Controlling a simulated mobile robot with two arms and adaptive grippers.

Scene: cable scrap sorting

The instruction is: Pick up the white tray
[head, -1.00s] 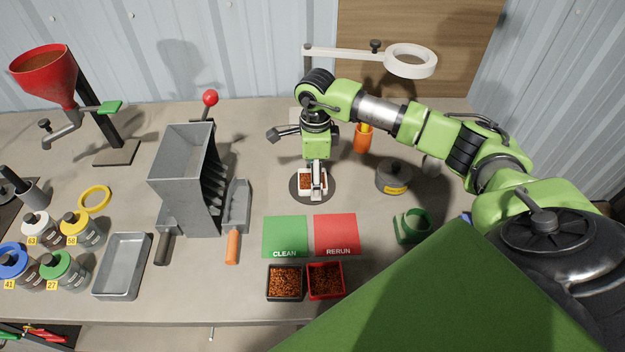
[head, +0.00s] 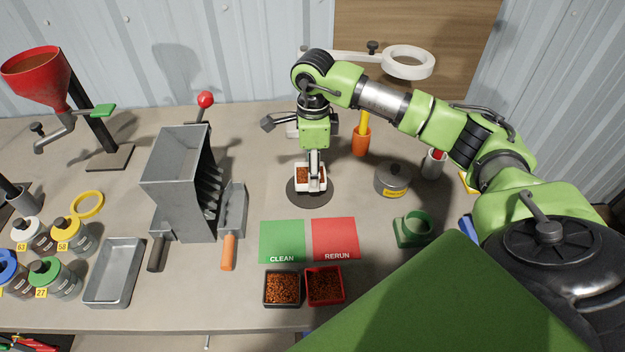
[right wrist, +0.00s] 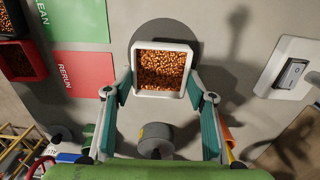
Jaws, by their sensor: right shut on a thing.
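The white tray (head: 309,187) is a small square tray holding copper-coloured granules. In the head view it is just above the dark round plate (head: 311,200) under the lamp stand. My right gripper (head: 314,168) reaches down on it from above. In the right wrist view the white tray (right wrist: 158,93) is between the two fingers of my right gripper (right wrist: 161,78), which press on its opposite sides. The dark round plate (right wrist: 150,32) shows behind it, and the tray looks lifted slightly clear. My left gripper is not in view.
Green CLEAN (head: 282,240) and red RERUN (head: 335,238) mats lie in front, with a black tray (head: 281,304) and a red tray (head: 325,300) of granules before them. A grey lidded pot (head: 392,180) and an orange cup (head: 361,142) stand to the right. A grey splitter (head: 180,185) stands left.

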